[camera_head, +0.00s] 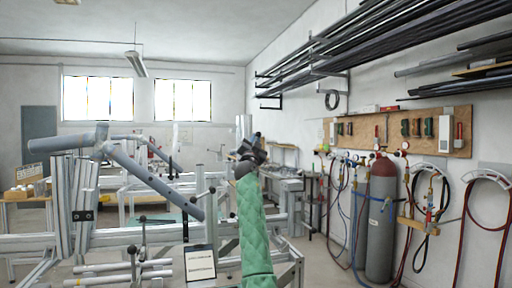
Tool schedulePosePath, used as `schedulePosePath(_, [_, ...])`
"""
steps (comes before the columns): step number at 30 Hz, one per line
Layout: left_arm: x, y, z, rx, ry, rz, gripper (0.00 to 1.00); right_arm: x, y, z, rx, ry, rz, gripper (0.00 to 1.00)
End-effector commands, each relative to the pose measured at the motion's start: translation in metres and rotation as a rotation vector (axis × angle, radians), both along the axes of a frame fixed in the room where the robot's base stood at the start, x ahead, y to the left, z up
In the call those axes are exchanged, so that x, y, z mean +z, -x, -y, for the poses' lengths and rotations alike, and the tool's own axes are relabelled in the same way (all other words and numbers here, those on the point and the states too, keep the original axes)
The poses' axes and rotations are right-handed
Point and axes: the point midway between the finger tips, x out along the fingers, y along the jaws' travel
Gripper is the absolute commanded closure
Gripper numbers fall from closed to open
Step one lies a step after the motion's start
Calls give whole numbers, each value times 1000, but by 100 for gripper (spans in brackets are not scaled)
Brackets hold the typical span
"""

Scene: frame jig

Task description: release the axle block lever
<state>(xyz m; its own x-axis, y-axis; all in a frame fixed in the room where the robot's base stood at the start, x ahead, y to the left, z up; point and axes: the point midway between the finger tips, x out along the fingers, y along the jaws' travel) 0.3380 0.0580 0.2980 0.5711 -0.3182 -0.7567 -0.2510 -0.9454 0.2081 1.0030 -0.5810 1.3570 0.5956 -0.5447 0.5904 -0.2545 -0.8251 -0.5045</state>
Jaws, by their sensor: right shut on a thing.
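My right arm, in a green quilted sleeve, rises from the bottom middle of the head view. Its dark right gripper (250,148) is at the far end, beside the right end of the jig. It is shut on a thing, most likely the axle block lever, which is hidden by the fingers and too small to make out. The frame jig (125,242) is built of pale aluminium profiles. A grey tube frame (152,178) slopes down to the right across it. Levers with black knobs (212,190) stand on the jig left of my arm. My left gripper is not in view.
A labelled white panel (200,264) stands at the jig's front, left of my arm. A grey gas cylinder (381,215) with hoses stands at the right wall, below a wooden tool board (400,131). Open floor lies between my arm and the cylinder.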

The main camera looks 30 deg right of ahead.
Motion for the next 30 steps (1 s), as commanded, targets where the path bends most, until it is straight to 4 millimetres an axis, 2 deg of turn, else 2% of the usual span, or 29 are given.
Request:
schedulePosePath(3, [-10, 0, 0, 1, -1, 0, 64, 0, 0, -1, -1, 68, -14, 100])
schedulePosePath(8, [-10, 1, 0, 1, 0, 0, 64, 5, -1, -6, -2, 201, -46, 100])
schedulePosePath(18, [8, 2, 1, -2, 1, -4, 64, 10, -3, -16, -2, 425, -102, 100])
schedulePosePath(25, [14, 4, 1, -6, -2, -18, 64, 10, -4, -20, -1, 500, -119, 100])
schedulePosePath(30, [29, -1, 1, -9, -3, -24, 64, 9, -5, -22, 0, 520, -123, 100])
